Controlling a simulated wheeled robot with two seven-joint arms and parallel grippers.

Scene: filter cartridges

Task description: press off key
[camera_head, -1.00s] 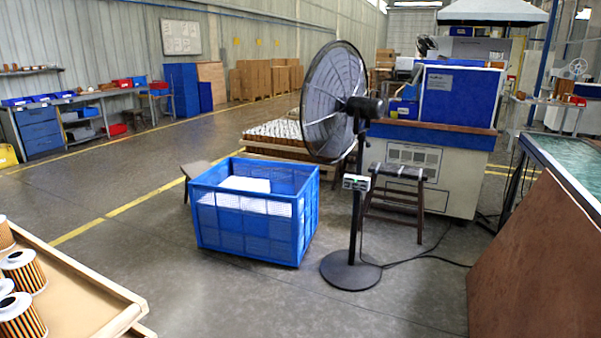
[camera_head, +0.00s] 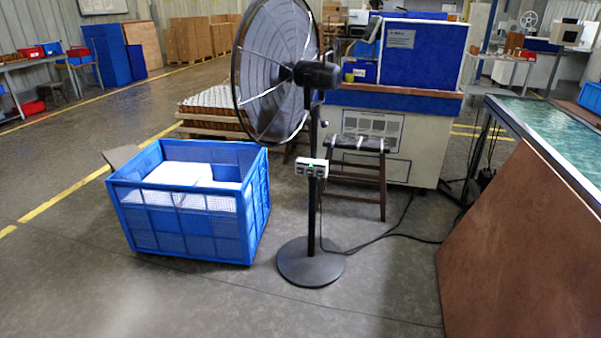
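A black pedestal fan (camera_head: 277,70) stands on the floor near the middle of the head view, its round head turned to the left. A small pale control box (camera_head: 312,168) with several keys and a small green light is mounted on its pole. The keys are too small to tell which is the off key. The fan's round black base (camera_head: 310,262) rests on the floor. Neither of my grippers is in view.
A blue crate (camera_head: 190,240) with white contents stands left of the fan. A dark stool (camera_head: 358,172) stands close behind the pole. A black cable (camera_head: 385,236) runs right across the floor. A brown panel (camera_head: 520,255) leans at the right. The front floor is clear.

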